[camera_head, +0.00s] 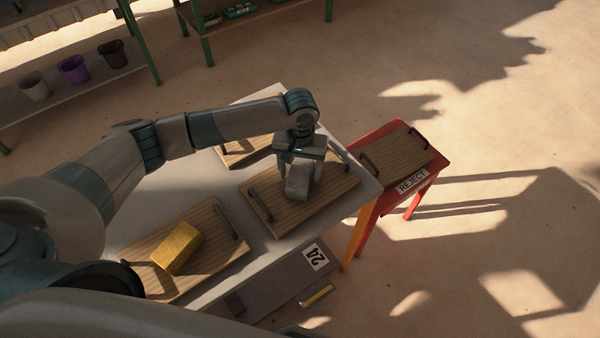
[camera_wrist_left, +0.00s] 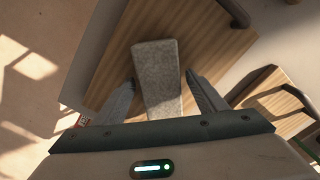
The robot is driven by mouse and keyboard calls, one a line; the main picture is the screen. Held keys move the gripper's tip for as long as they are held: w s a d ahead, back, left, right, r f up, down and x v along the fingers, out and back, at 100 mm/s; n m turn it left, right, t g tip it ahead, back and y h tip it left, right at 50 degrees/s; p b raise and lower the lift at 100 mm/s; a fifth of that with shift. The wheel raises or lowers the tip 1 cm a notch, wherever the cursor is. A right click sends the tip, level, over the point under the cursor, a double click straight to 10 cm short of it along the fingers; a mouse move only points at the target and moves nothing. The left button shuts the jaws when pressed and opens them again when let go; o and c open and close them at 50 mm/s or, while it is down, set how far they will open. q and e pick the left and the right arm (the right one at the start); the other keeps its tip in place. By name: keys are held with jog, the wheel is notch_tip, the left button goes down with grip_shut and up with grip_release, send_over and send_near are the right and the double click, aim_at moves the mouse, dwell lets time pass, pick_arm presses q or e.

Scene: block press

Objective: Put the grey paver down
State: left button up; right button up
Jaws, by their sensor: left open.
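The grey paver (camera_head: 298,184) rests on the middle wooden board (camera_head: 264,212), which has dark handles and lies on the pale table. My left gripper (camera_head: 301,176) is over the paver with its fingers to either side. In the left wrist view, the grey paver (camera_wrist_left: 157,75) lies on the board (camera_wrist_left: 108,62) between the open fingers of the left gripper (camera_wrist_left: 160,92), with a gap visible at each finger. My right gripper is not in view.
A yellow block (camera_head: 177,247) lies on the near wooden board (camera_head: 222,262). Another board (camera_head: 240,158) lies partly hidden behind my arm. A red stand with a REJECT label (camera_head: 412,182) holds a board (camera_head: 398,156) to the right. Bins stand on a shelf at the upper left.

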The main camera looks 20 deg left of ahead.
aim_at(300, 172)
pick_arm(q)
notch_tip(300, 172, up, 12)
jog(key=b, duration=0.3)
jog(key=shift+f, duration=0.2)
dwell(0.4)
